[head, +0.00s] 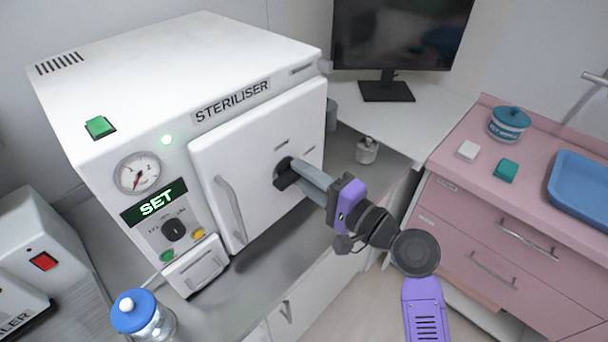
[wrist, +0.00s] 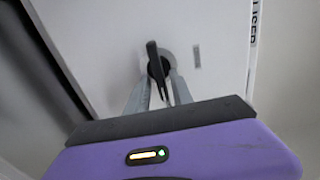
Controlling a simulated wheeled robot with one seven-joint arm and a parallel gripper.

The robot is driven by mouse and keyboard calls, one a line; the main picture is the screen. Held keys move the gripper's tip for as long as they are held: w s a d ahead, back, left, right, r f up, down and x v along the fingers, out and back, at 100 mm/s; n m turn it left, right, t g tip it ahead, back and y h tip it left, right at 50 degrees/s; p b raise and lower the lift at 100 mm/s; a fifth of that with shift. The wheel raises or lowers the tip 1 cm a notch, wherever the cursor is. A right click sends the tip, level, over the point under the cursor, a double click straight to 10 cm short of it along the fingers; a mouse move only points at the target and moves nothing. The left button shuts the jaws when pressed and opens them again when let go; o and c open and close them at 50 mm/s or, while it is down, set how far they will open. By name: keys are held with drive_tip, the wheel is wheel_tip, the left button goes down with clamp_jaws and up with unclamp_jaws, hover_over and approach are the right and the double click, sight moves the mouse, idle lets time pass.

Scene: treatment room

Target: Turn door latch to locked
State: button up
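The steriliser (head: 190,100) is a white box with its white door (head: 250,150) closed. The door latch (head: 284,177) is a black lever on a round hub on the door. In the wrist view the latch lever (wrist: 154,62) stands nearly upright, tilted slightly. My gripper (head: 300,173) is at the latch, its grey fingers pointing at the door. In the wrist view my gripper (wrist: 160,84) has one finger on each side of the lever, with a gap showing between them. The head view hides part of the latch behind the fingers.
A vertical door handle (head: 230,208) is left of the latch. A dial gauge (head: 138,174) and a lit SET display (head: 156,202) are on the front panel. A blue-lidded jar (head: 142,314) stands at lower left. A pink drawer cabinet (head: 500,220) stands to the right.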

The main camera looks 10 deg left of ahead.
idle(0.3)
drive_tip(key=b+v, duration=0.1)
drive_tip(key=v, duration=0.6)
drive_tip(key=shift+s+d+b, duration=0.25)
drive_tip(key=shift+d+b, duration=0.05)
drive_tip(key=shift+b, duration=0.05)
